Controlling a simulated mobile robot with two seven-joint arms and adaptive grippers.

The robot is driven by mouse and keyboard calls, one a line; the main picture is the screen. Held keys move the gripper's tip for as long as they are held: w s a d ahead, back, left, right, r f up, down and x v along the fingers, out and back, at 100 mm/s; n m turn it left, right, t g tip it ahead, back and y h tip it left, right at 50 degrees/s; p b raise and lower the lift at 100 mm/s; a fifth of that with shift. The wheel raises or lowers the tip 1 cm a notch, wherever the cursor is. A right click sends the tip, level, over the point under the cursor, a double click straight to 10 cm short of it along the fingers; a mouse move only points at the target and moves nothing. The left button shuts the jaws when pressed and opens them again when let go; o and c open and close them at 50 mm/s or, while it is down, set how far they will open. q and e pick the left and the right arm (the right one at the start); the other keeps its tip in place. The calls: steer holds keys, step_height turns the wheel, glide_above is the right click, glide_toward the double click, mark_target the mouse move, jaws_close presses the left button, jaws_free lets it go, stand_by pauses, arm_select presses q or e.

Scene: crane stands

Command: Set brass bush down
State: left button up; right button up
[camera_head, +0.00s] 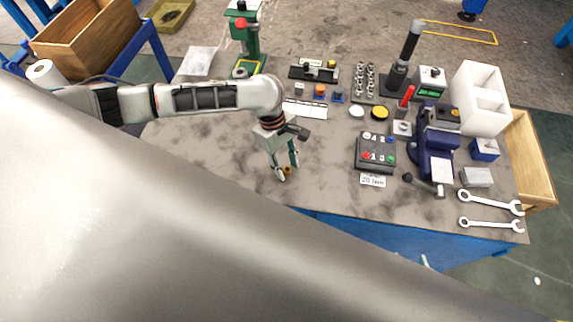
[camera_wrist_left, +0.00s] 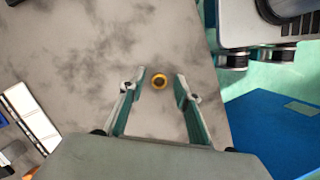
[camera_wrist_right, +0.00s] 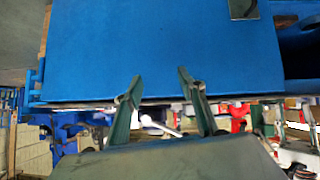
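The brass bush (camera_head: 288,170) is a small golden ring on the grey bench top, near the front edge. In the left wrist view the bush (camera_wrist_left: 160,81) shows end-on with a dark hole. My left gripper (camera_head: 287,172) points down over it. Its fingers (camera_wrist_left: 160,88) are open, with a clear gap on both sides of the bush, so neither finger appears to touch it. In the right wrist view my right gripper (camera_wrist_right: 158,85) is open and empty, facing a blue panel. I cannot pick it out in the head view.
Right of the left gripper are a dark button box (camera_head: 375,150) with a label card (camera_head: 373,180), a blue vise (camera_head: 437,140) and two wrenches (camera_head: 490,203). Gauge parts (camera_head: 315,72) and a green press (camera_head: 247,40) stand behind. The bench around the bush is clear.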

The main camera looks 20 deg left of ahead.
arm_select(q)
steer(key=v, duration=1.2)
arm_select(e)
steer(key=shift+a, duration=0.15)
